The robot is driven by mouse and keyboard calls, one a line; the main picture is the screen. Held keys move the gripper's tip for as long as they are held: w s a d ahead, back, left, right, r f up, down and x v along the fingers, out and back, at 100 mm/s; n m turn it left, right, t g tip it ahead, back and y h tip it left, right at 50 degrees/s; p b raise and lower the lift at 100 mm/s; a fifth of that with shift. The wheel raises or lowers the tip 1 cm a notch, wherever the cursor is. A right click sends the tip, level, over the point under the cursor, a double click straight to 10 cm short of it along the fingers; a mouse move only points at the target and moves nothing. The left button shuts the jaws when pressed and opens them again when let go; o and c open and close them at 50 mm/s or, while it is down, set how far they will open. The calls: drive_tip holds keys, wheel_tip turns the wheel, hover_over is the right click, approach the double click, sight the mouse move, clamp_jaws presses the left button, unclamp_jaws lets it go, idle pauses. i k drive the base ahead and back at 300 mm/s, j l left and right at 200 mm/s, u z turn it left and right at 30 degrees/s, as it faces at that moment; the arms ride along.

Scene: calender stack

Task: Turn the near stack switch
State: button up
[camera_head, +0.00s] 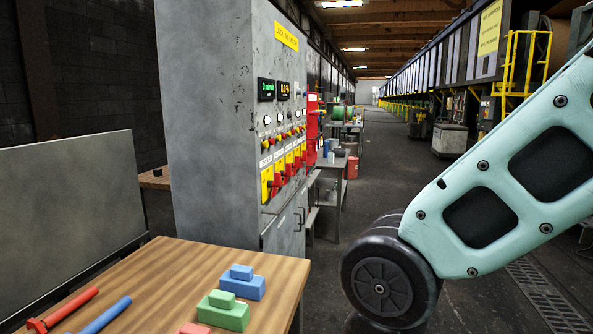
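A tall grey control cabinet (210,130) stands left of centre, its panel facing right and seen at a steep angle. Several red-handled switches on yellow plates run in a row along the panel. The nearest one, the near stack switch as far as I can tell, has a yellow plate (265,187) at the left end of the row. Its exact handle angle is too small to read. Above the row are small lamps, knobs and two dark displays (266,90) with lit text. My gripper is out of view; only my pale green arm shows at right, apart from the panel.
A wooden table (165,265) at lower left holds blue (243,285) and green (223,313) blocks and red and blue rods. A grey board (75,205) stands behind it. Floor right of the cabinet is open, with grey benches (335,165) further back.

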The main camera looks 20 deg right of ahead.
sight(296, 164)
drive_tip(key=i+l+u, duration=0.1)
drive_tip(key=i+l, duration=0.2)
drive_tip(key=i+l+u, duration=0.1)
drive_tip(key=i+l, duration=0.15)
drive_tip(key=l, duration=0.25)
drive_tip(key=i+l+u, duration=0.1)
drive_tip(key=i+l, duration=0.15)
drive_tip(key=l, duration=0.15)
drive_tip(key=i+l+u, duration=0.1)
drive_tip(key=i+l, duration=0.15)
drive_tip(key=l, duration=0.2)
drive_tip(key=i+l+u, duration=0.1)
drive_tip(key=i+l, duration=0.15)
drive_tip(key=l, duration=0.2)
drive_tip(key=i+l+u, duration=0.1)
drive_tip(key=l, duration=0.4)
drive_tip(key=i+l+u, duration=0.1)
drive_tip(key=i+l, duration=0.2)
drive_tip(key=l, duration=0.2)
drive_tip(key=i+l+u, duration=0.1)
drive_tip(key=l, duration=0.4)
drive_tip(key=i, duration=0.05)
